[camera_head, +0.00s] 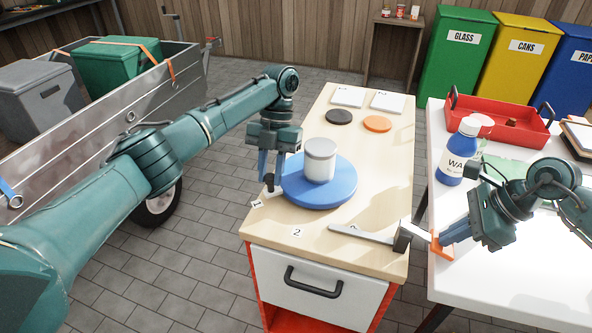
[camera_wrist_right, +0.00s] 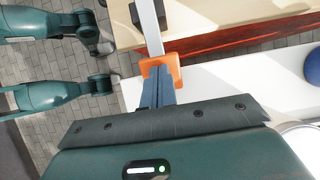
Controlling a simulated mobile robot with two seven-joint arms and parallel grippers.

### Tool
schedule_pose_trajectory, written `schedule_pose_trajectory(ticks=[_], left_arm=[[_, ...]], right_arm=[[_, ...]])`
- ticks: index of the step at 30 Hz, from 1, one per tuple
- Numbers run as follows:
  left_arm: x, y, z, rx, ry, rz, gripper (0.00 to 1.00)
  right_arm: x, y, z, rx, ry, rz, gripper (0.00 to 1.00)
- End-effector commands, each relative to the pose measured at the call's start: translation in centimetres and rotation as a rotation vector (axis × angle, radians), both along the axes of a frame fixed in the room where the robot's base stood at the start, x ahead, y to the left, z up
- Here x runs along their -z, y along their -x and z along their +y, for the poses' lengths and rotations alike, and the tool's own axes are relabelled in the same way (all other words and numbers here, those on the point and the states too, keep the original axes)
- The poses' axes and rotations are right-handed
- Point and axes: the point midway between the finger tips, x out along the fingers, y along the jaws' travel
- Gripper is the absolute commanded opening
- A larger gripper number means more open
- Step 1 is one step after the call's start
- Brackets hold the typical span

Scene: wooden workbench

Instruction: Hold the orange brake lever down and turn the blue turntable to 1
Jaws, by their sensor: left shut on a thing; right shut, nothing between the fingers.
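The blue turntable (camera_head: 335,193) sits on the wooden workbench and carries a grey-white canister (camera_head: 320,160). My left gripper (camera_head: 269,182) is shut on a small dark knob (camera_head: 269,179) at the turntable's left rim, close to the label 1 (camera_head: 257,204); the fingers partly hide it. The label 2 (camera_head: 297,232) lies in front of the turntable. The brake lever is a grey bar (camera_head: 362,235) ending in an orange pad (camera_head: 441,248) beyond the bench's right edge. My right gripper (camera_head: 443,240) is shut and empty, its fingertips at the pad. The right wrist view shows the pad (camera_wrist_right: 160,66) at the fingertips.
Black (camera_head: 339,117) and orange (camera_head: 377,123) discs and white cards (camera_head: 387,102) lie at the bench's back. The white table (camera_head: 500,270) at right holds a blue-and-white bottle (camera_head: 459,152) and a red tray (camera_head: 502,122). A cart (camera_head: 190,75) stands at left.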

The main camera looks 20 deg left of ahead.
Motion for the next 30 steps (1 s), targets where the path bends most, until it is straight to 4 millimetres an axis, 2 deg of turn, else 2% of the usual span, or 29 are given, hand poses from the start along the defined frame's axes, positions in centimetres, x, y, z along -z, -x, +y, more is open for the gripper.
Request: schedule_pose_trajectory(ticks=[8, 9, 16, 25, 30], left_arm=[[-0.1, -0.1, -0.2, 0.003, 0.003, -0.004, 0.0], [-0.1, -0.1, -0.2, 0.003, 0.003, -0.004, 0.24], [-0.1, 0.0, -0.1, 0.001, 0.002, -0.001, 0.43], [-0.2, -0.1, 0.0, 0.001, 0.0, 0.0, 0.44], [-2.1, -0.9, 0.0, 0.0, -0.001, -0.004, 0.44]], right_arm=[[0.0, 0.0, 0.0, 0.0, 0.0, 0.0, 0.0], [0.0, 0.0, 0.0, 0.0, 0.0, 0.0, 0.0], [0.0, 0.0, 0.0, 0.0, 0.0, 0.0, 0.0], [0.1, 0.0, 0.0, 0.0, 0.001, 0.0, 0.0], [0.0, 0.0, 0.0, 0.0, 0.001, 0.0, 0.0]])
